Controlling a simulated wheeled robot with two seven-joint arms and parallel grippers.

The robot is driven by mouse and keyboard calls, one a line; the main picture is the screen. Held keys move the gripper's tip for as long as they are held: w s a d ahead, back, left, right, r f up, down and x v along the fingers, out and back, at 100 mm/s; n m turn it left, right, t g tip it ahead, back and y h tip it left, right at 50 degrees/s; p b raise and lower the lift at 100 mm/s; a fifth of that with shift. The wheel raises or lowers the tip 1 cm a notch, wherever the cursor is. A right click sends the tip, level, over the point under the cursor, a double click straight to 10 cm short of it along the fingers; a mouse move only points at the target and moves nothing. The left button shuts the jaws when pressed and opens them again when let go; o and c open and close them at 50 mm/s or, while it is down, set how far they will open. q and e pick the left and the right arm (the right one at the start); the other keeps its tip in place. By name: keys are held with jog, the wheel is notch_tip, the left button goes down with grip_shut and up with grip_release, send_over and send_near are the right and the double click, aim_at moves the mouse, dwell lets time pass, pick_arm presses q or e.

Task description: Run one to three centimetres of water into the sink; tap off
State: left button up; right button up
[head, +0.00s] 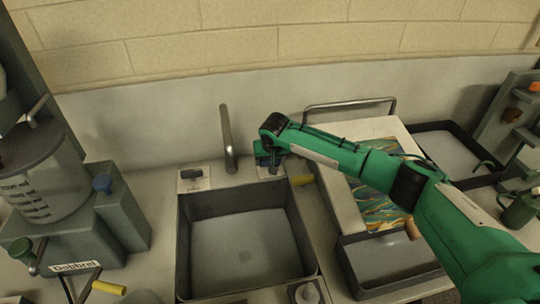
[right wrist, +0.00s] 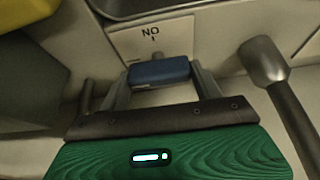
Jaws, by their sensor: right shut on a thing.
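The dark-walled sink (head: 184,245) is in the middle of the head view, with a pale, smooth bottom and a round drain mark. I cannot tell whether water covers the bottom. The grey metal spout (head: 228,140) rises behind it, also in the right wrist view (right wrist: 265,62); no stream shows from it. My right gripper (head: 268,164) is at the plate right of the spout. In the right wrist view it is shut on the blue tap handle (right wrist: 160,71), in front of a plate (right wrist: 130,45) lettered "NO" in this view. My left gripper is not in view.
A large grey jug and machine (head: 65,245) stand at the left. A board with a marbled sheet (head: 345,210) and dark trays (head: 455,140) are at the right, under and beyond my arm.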

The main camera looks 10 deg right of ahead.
dwell(0.3)
jog(key=o, duration=1)
jog(key=b+v, duration=0.2)
jog(key=v, duration=1.1)
jog(key=shift+s+d+r, duration=0.1)
jog(key=shift+s+r, duration=0.1)
jog(key=shift+r, duration=0.1)
